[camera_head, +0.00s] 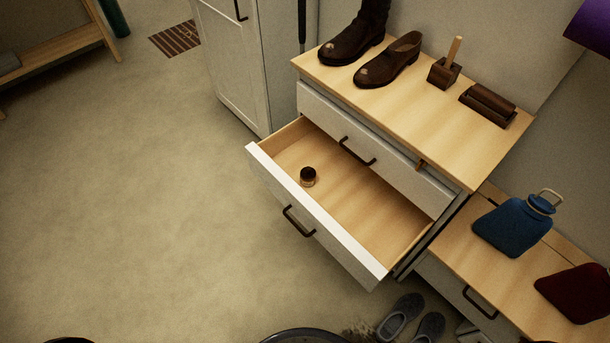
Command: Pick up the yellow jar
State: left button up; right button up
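A small round jar (308,176) stands in the open drawer (350,200) of the white dresser, left of the drawer's middle. Its top is dark and its side looks brownish with a paler band; a clear yellow does not show. Nothing touches it except the drawer floor. Neither of my grippers can be made out in the head view.
The drawer is pulled out with its white front (315,215) toward the lower left. Boots, a brush block (445,70) and a dark box (488,104) stand on the dresser top (420,95). Grey slippers (400,315) lie below. Open floor (130,200) spreads left.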

aim_at(306, 184)
jog(key=z, duration=0.35)
jog(key=i+j+z, duration=0.1)
jog(key=j+z, duration=0.25)
jog(key=i+j+z, duration=0.1)
jog(key=j+z, duration=0.6)
